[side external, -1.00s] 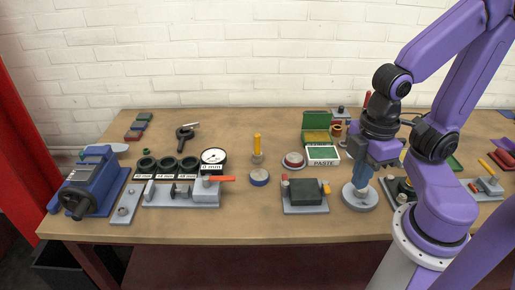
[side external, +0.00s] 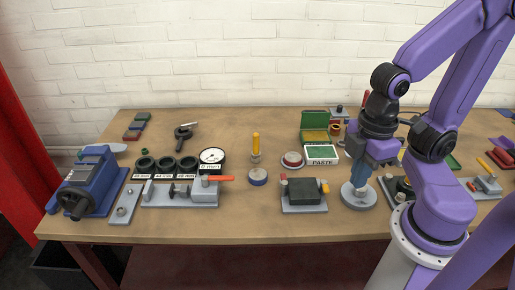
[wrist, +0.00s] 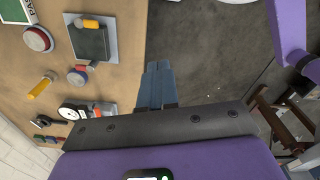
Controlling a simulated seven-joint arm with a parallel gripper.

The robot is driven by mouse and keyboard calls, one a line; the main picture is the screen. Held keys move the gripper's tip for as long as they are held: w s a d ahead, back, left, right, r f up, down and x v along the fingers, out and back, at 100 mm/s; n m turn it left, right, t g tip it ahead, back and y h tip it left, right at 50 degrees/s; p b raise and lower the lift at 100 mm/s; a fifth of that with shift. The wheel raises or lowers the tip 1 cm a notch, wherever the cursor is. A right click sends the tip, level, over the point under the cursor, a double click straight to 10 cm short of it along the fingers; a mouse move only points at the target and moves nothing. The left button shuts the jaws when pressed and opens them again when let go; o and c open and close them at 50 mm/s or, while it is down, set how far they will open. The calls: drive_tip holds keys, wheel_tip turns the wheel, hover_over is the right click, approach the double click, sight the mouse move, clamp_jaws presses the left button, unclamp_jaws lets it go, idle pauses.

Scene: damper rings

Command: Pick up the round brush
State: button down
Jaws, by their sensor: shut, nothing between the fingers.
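What looks like the round brush, with a yellow handle and a paler lower end (side external: 256,147), stands upright near the middle of the table. It also shows at the left of the wrist view (wrist: 41,86). Its bristles cannot be made out. My gripper (side external: 359,184) is well to the right of it, with blue fingers pointing down, shut and empty. In the side view the fingers overlap a round grey disc (side external: 360,199); contact cannot be told. In the wrist view the closed fingertips (wrist: 158,66) show against the floor beyond the table edge.
A blue-sided round puck (side external: 258,177) sits just in front of the brush. A red-topped round tin (side external: 292,160) and a dark block on a grey plate (side external: 304,194) lie between it and my gripper. A dial gauge (side external: 212,158) and clamp stand left. Bare table lies behind the brush.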

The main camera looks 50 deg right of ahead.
idle(0.3)
drive_tip(key=c, duration=0.9)
unclamp_jaws()
